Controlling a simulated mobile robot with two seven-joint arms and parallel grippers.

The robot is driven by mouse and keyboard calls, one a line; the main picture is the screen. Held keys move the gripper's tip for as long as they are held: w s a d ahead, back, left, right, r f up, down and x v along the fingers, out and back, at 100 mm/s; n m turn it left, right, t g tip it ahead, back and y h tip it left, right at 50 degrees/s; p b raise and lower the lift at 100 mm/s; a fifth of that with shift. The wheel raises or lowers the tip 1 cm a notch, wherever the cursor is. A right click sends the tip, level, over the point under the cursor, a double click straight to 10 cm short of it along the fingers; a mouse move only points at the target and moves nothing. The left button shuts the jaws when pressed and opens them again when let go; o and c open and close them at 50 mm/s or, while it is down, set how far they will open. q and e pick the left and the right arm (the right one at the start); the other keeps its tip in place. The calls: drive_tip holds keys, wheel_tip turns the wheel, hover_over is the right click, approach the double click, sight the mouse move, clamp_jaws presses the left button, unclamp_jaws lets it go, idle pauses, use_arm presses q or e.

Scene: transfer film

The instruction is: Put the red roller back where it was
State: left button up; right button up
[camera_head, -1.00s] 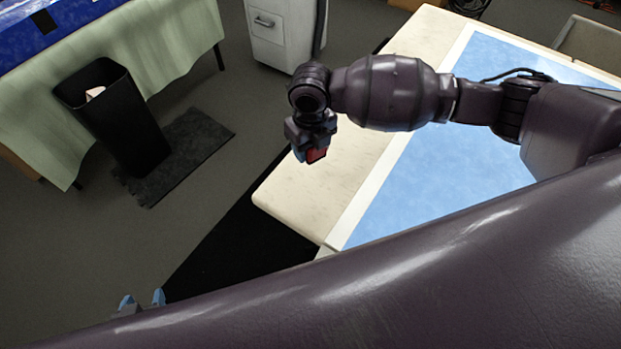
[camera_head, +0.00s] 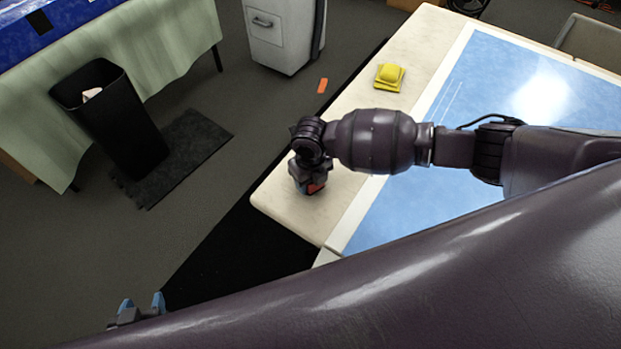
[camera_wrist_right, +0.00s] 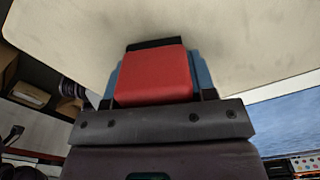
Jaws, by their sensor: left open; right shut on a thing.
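The red roller (camera_wrist_right: 153,76) is between the blue fingertips of my right gripper (camera_wrist_right: 155,80), which is shut on it. In the head view only a small red part of the roller (camera_head: 316,186) shows under my right gripper (camera_head: 309,180). The gripper is at the near left corner of the cream table (camera_head: 283,205); I cannot tell whether the roller touches the tabletop. My left gripper (camera_head: 140,305) is open and empty at the lower left, over the floor, partly hidden by my arm.
A yellow block-like thing (camera_head: 389,76) lies on the table's far part, beside the blue sheet (camera_head: 500,75). An orange piece (camera_head: 322,85) lies on the floor. A black bin (camera_head: 115,120), a white cabinet (camera_head: 279,35) and a green-draped table (camera_head: 165,45) stand to the left and back.

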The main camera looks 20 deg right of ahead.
drive_tip(key=shift+f, duration=0.1)
drive_tip(key=o, duration=0.9)
drive_tip(key=shift+r, duration=0.2)
wheel_tip(320, 180, up, 11)
drive_tip(key=shift+f+p, duration=0.15)
drive_tip(key=shift+p, duration=0.45)
drive_tip(key=shift+r, duration=0.6)
